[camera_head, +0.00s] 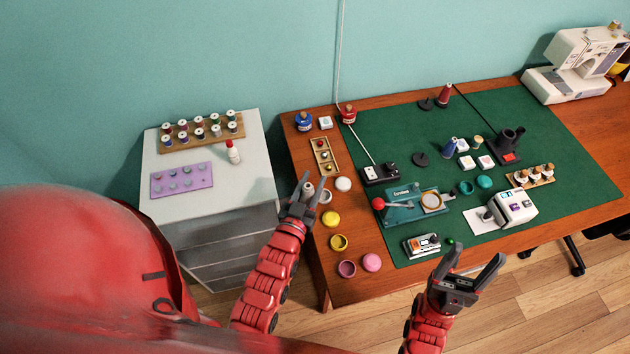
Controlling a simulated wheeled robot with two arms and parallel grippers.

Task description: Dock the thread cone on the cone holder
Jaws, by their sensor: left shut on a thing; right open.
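A red thread cone (444,95) stands at the back of the green mat, right beside a flat black disc (426,104). A blue thread cone (448,148) leans a little on the mat, with another black disc (420,159) to its left. I cannot tell which of these is the cone holder. My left gripper (314,184) is at the table's left edge, shut on a small pale thing (309,188) mostly hidden by the fingers. Both cones are well away from it.
A green press with a red knob (378,203) and a white printer-like device (516,206) stand on the mat. Several round lids, such as a yellow one (331,219), line the table's left side. A cabinet (205,190) holds spools. A sewing machine (577,65) stands back right.

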